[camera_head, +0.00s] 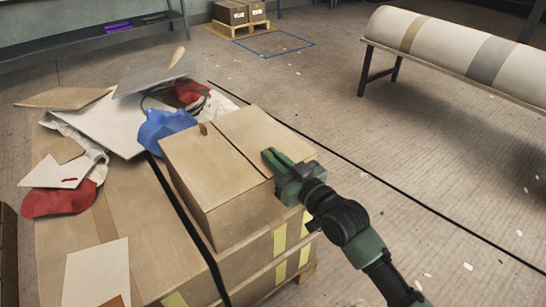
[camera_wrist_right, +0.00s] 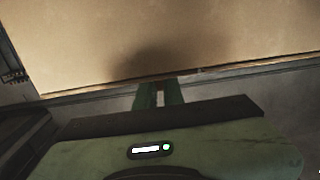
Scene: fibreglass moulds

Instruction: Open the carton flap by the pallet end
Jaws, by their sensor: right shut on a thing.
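A brown cardboard carton (camera_head: 225,215) sits on top of larger boxes on a pallet (camera_head: 306,272). Its top shows two flaps lying flat, with a dark seam between them. My right gripper (camera_head: 272,158) is at the edge of the right-hand flap (camera_head: 262,130), its jaws shut on it. In the right wrist view, the green fingers (camera_wrist_right: 159,94) meet the edge of a broad cardboard face (camera_wrist_right: 200,40); the exact grip point is small and partly dark. My left gripper is not in view.
A blue cloth (camera_head: 165,128), red cloths and loose boards clutter the boxes behind and left of the carton. A dark strap (camera_head: 190,230) runs over the large box. A bench with a large roll (camera_head: 450,45) stands at the right. Floor between is mostly clear.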

